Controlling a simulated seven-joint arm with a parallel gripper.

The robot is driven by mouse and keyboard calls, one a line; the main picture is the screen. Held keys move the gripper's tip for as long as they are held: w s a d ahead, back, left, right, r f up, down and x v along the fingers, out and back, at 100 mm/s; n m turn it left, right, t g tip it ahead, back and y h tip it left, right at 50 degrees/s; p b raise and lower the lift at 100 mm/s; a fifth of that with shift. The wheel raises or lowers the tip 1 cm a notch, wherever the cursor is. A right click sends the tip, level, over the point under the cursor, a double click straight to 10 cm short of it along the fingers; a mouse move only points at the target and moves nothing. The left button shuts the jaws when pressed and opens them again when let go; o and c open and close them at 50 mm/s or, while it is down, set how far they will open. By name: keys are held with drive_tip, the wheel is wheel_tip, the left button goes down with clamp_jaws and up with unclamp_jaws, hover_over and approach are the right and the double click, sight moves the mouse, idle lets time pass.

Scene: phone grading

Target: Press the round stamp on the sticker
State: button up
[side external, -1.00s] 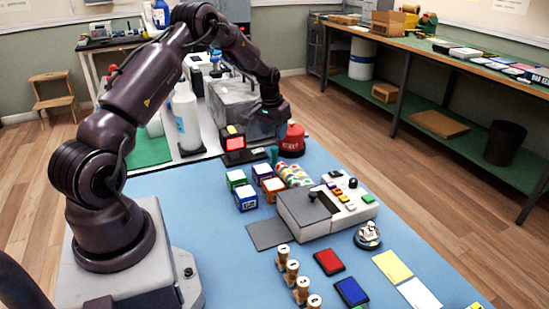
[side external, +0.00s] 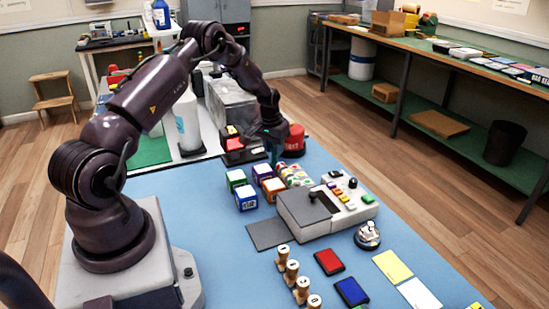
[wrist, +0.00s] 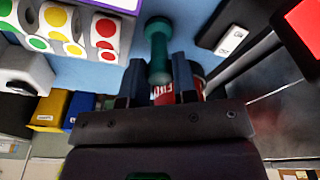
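A teal-green stamp (wrist: 158,45) with a slim handle and rounded knob stands on the blue mat at the far side. It also shows in the side view (side external: 275,155), partly hidden by my gripper (side external: 270,141). In the wrist view, my gripper's fingers (wrist: 160,77) are on either side of the knob. Whether they touch it I cannot tell. Rolls of coloured round stickers (side external: 293,172) lie in front of the stamp; they also show at the upper left of the wrist view (wrist: 60,22). Which sticker is meant is not clear.
A red domed thing with white lettering (side external: 295,138) stands close to the right of my gripper. Several coloured boxes (side external: 246,196), a grey device with buttons (side external: 308,215), ink pads (side external: 329,262) and wooden stamps (side external: 292,270) stand nearer. The mat's left side is clear.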

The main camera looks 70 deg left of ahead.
drive_tip(key=shift+r, duration=2.5)
drive_tip(key=shift+c, duration=0.2)
drive_tip(key=shift+o, duration=0.8)
drive_tip(key=shift+c, duration=0.8)
drive_tip(key=w+d+r, duration=0.4)
drive_tip(key=d, duration=0.1)
drive_tip(key=shift+w+d+f, duration=0.1)
drive_tip(key=shift+w+f, duration=0.05)
drive_tip(key=shift+f, duration=1.35)
drive_tip(key=shift+w+d+f, duration=0.1)
drive_tip(key=shift+f, duration=1.4)
drive_tip(key=shift+f, duration=0.5)
